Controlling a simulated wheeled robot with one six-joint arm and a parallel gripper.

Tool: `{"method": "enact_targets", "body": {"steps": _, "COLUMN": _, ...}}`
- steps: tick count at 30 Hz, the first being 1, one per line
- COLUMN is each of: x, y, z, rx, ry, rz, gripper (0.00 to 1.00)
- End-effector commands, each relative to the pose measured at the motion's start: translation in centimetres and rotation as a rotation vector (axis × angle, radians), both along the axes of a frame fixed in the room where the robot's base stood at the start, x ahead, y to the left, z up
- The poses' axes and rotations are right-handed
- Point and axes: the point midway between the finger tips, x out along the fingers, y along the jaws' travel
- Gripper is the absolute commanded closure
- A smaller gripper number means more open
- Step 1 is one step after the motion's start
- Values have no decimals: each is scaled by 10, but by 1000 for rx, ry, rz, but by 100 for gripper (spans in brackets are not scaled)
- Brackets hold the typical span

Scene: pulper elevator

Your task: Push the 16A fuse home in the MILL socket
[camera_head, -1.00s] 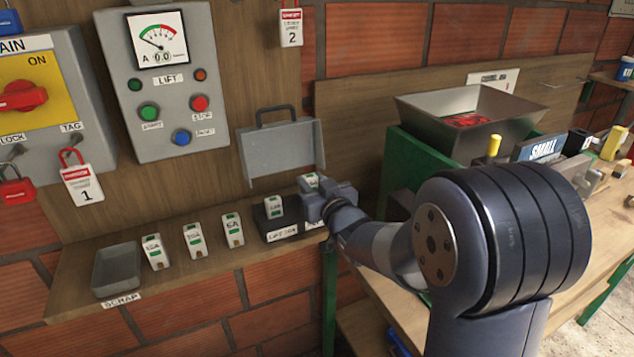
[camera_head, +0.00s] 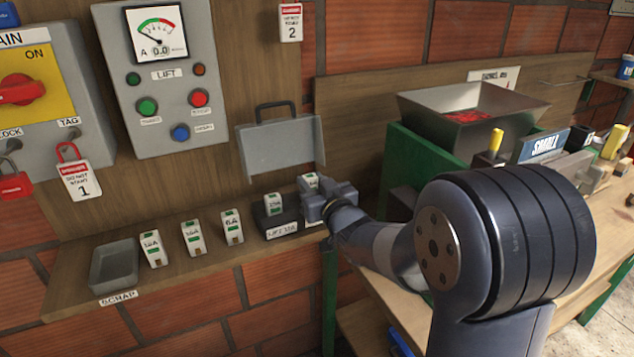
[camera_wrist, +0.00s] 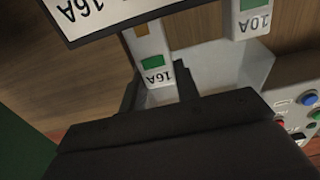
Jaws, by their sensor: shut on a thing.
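The 16A fuse (camera_wrist: 154,64) is white with a green window and stands between my fingers in the wrist view. In the head view its top (camera_head: 309,181) shows just above my gripper (camera_head: 322,204). My gripper is shut on the fuse at the right end of the black fuse block (camera_head: 284,228). The wrist view also shows the gripper (camera_wrist: 157,85) and a white 16A label (camera_wrist: 100,14). My gripper hides the MILL socket and the fuse's lower end, so I cannot tell how deep it sits. Another fuse (camera_head: 273,205) stands in the LIFT socket to the left.
Several spare fuses (camera_head: 193,238) stand on the shelf, left of the block. A grey scrap tray (camera_head: 115,266) is at the shelf's left end. A raised grey cover with a handle (camera_head: 281,148) is behind the block. A metal hopper (camera_head: 470,108) stands to the right.

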Motion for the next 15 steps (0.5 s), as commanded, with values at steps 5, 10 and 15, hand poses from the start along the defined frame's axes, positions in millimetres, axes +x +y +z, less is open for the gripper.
{"method": "enact_targets", "body": {"steps": 5, "x": 0, "y": 0, "z": 0, "rx": 0, "ry": -1, "rz": 0, "gripper": 93}}
{"method": "enact_targets", "body": {"steps": 10, "x": 0, "y": 0, "z": -3, "rx": 0, "ry": -1, "rz": 0, "gripper": 93}}
{"method": "enact_targets", "body": {"steps": 15, "x": 0, "y": 0, "z": -7, "rx": 0, "ry": -1, "rz": 0, "gripper": 93}}
